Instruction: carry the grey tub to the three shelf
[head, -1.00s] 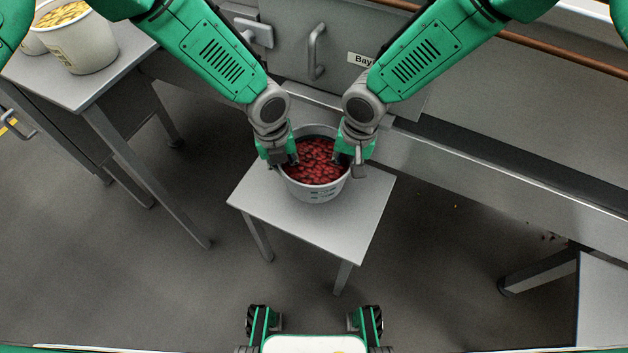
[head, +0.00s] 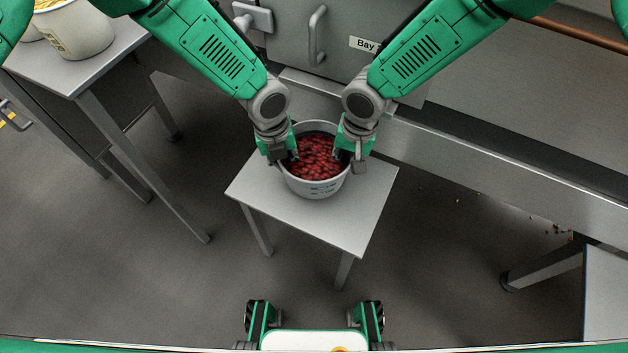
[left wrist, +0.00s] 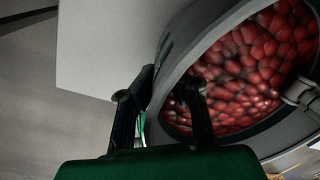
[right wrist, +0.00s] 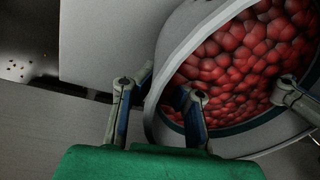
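The grey tub (head: 318,188), full of red candies (head: 318,158), stands upright on a small grey stool (head: 290,222). My left gripper (head: 288,156) is at the tub's left rim. In the left wrist view its fingers (left wrist: 160,98) straddle the wall, one outside and one inside. My right gripper (head: 343,156) is at the right rim. In the right wrist view its fingers (right wrist: 158,95) straddle the wall the same way. Both look open around the wall, though the fingertips are partly hidden. The three shelf cannot be made out.
A table (head: 50,75) at the upper left bears pale buckets (head: 75,35) with yellow contents. Behind the stool are a cabinet with a handle (head: 317,35), a "Bay" label (head: 363,44) and a long metal ledge (head: 480,170). Another table (head: 605,290) is at the lower right. Open floor lies around the stool.

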